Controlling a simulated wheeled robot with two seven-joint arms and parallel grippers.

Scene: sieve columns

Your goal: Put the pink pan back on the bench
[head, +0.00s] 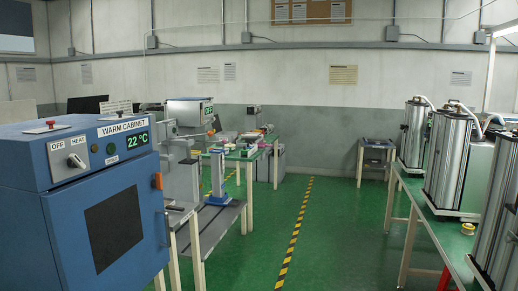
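I cannot make out the pink pan for certain. Small coloured items, some pinkish (251,136), lie on a green-topped bench (240,154) in the middle distance, too small to identify. Another green-topped bench (418,197) runs along the right side and bears several silver metal columns. Neither of my grippers is in the head view, so I cannot see what they hold.
A blue warm cabinet (33,218) reading 22 °C stands close on the left. Silver columns (447,160) stand on the right bench, with a yellow ring (467,228) near them. A small table (376,143) is at the back wall. The green floor (335,230) between is clear, with a striped line (294,233).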

